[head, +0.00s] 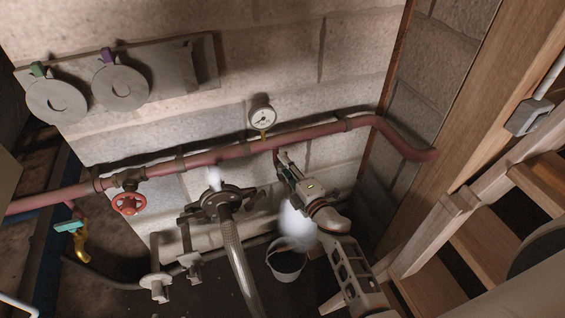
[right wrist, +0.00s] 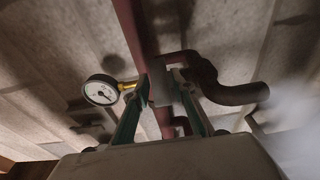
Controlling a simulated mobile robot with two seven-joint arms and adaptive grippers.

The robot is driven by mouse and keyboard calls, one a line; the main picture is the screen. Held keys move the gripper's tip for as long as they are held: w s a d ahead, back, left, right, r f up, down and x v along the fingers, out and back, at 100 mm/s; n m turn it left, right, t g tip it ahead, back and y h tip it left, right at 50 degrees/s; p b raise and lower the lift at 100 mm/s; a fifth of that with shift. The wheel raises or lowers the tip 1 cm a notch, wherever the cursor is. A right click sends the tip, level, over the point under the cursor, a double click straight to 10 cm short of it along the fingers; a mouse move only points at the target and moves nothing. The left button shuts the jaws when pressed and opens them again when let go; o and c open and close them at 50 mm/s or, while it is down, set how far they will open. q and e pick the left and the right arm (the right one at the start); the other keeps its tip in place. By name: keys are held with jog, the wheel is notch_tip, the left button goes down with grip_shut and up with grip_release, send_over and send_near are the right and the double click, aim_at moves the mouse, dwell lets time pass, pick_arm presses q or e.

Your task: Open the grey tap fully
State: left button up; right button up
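The grey tap hangs on the red pipe, and in the head view my right gripper (head: 284,160) mostly hides it. In the right wrist view its flat grey handle (right wrist: 160,88) sits between the two green fingers of my right gripper (right wrist: 161,76). The fingers look closed onto its sides. A dark curved spout (right wrist: 240,93) runs to the right behind the fingers. A white cloud (head: 297,222) hangs below the gripper, and I cannot tell whether it is steam or water. How far the handle is turned is not clear. My left gripper is not in view.
A red pipe (head: 230,152) crosses the wall with a gauge (head: 262,118) and a red handwheel (head: 127,204). A teal-handled brass tap (head: 75,235) hangs at left. A bucket (head: 287,262) stands below the cloud.

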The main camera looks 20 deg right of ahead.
jog(key=shift+w+a, duration=0.15)
jog(key=shift+w, duration=0.65)
grip_shut()
